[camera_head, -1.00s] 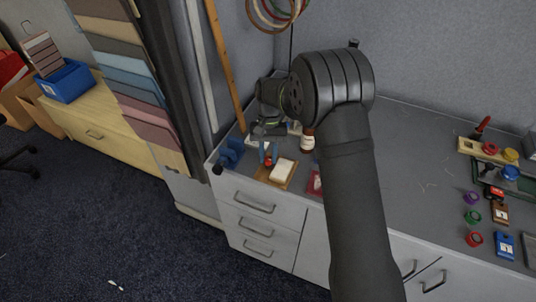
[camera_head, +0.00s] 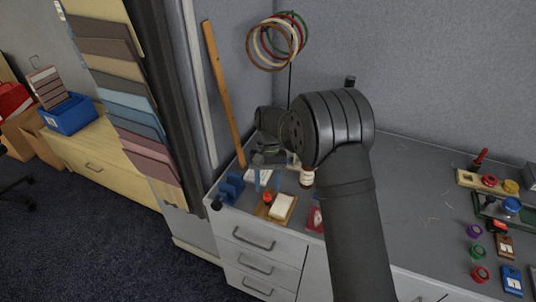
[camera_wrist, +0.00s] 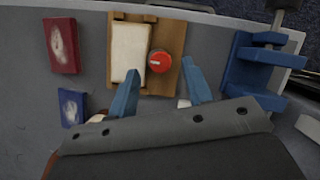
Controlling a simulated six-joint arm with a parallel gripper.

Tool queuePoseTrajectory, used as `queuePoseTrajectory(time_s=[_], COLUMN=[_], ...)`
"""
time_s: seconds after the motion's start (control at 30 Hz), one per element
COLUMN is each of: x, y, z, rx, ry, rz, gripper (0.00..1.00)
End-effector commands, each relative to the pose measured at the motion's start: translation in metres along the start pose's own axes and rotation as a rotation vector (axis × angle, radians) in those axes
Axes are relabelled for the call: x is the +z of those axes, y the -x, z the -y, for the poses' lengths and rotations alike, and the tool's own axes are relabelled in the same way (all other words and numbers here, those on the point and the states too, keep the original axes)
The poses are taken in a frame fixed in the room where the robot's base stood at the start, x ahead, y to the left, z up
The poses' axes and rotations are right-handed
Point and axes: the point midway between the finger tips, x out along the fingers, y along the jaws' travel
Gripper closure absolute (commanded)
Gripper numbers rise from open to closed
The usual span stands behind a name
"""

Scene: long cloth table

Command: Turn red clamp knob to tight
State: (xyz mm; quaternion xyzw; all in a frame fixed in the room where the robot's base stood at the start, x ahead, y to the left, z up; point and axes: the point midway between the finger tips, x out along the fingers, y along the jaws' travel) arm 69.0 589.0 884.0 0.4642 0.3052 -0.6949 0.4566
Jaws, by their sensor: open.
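The red clamp knob (camera_wrist: 159,61) is a round red disc with a small pale mark on its left side in the wrist view. It sits on a wooden board (camera_wrist: 173,88) beside a pale block (camera_wrist: 130,53). In the head view the knob (camera_head: 267,198) is at the near left of the bench. My gripper (camera_wrist: 162,92) is open and empty. Its two blue fingers point toward the board, and the knob appears beyond and between their tips, apart from them. In the head view the gripper (camera_head: 267,182) appears just behind the knob; its exact height is unclear.
A blue bracket (camera_wrist: 255,66) stands close right of the board in the wrist view. A red block (camera_wrist: 61,46) and a blue block (camera_wrist: 72,105) lie left. In the head view a bottle (camera_head: 307,177) is near my gripper. The bench's middle is mostly clear.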

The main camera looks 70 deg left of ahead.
Motion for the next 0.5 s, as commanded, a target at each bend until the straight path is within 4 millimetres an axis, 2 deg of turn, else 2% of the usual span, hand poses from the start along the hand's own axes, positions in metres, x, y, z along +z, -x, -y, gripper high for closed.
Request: queuePoseTrajectory(time_s=[0.3, 0.5], x=[-0.001, -0.001], y=[0.079, 0.122], z=[0.0, 0.0], rx=[-0.002, -0.001], ry=[0.0, 0.0], rz=[-0.006, -0.005], gripper=[0.54, 0.54])
